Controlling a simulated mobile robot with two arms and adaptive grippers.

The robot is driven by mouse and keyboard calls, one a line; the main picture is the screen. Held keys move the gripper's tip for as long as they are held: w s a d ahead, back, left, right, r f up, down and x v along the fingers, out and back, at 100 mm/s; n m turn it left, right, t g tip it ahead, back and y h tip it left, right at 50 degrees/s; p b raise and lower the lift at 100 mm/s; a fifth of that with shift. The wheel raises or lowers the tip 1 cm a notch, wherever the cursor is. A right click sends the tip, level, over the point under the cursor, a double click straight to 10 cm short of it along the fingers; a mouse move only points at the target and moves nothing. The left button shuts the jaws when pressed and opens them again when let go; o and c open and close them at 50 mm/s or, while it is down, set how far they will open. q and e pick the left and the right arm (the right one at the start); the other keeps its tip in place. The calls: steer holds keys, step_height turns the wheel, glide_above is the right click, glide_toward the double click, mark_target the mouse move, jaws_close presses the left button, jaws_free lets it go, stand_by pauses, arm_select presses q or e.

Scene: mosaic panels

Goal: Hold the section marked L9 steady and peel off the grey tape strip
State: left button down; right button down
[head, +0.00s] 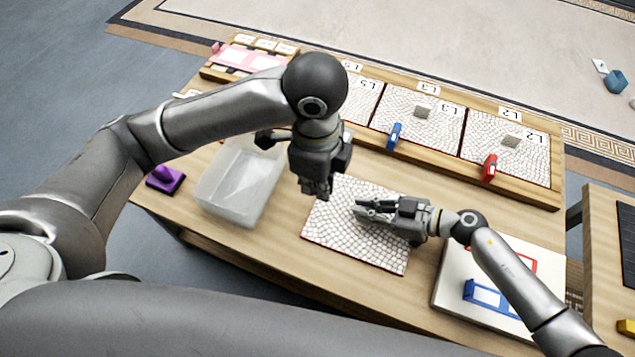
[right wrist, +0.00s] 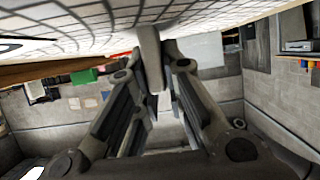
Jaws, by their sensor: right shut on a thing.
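A white mosaic section (head: 340,248) lies flat on the wooden table. Its L9 mark cannot be read; a bit of black print on white shows at the left edge of the right wrist view. My left gripper (head: 318,192) points down at the section's upper left edge; whether its fingers are open or touch it is unclear. My right gripper (head: 362,208) reaches in from the right, low over the section. In the right wrist view its fingers (right wrist: 155,85) are closed on a pale grey strip (right wrist: 149,45) against the mosaic surface. The strip is hidden in the head view.
A clear empty bin (head: 215,205) and a purple-handled tool (head: 165,178) are on the left. A rack behind holds panels marked L5, L3 and L2 (head: 510,150), with a blue clip (head: 394,136) and a red clip (head: 489,168). A white board (head: 450,290) with coloured frames lies at right.

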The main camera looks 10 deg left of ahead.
stand_by(0.3)
steer(key=c, duration=1.5)
jaws_free()
steer(key=shift+o, duration=0.2)
steer(key=v, duration=1.2)
